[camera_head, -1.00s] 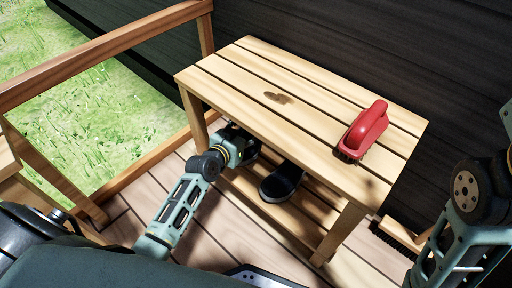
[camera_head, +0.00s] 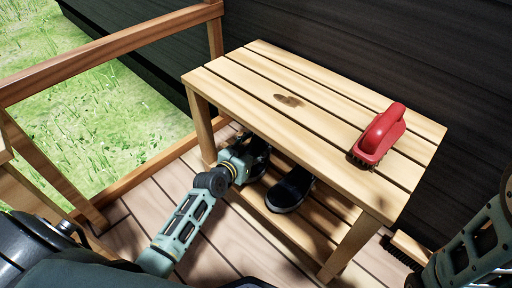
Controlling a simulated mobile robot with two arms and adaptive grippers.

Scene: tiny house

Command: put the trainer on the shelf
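A slatted wooden bench (camera_head: 330,120) has a low slatted shelf (camera_head: 305,232) under its top. A dark shoe (camera_head: 290,189) rests on this shelf. A second dark shoe (camera_head: 259,156), partly hidden by the bench top and my gripper, shows just left of it. My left gripper (camera_head: 244,163) reaches under the front edge of the bench, right at this second shoe. Its fingertips are hard to make out, so I cannot tell whether it grips the shoe. Only my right arm shows at the lower right edge; its gripper is out of view.
A red-handled brush (camera_head: 380,134) lies on the bench top. Another brush (camera_head: 402,250) lies on the deck by the right bench leg. A wooden railing (camera_head: 110,50) borders grass at the left, and a dark wall (camera_head: 400,50) stands behind the bench.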

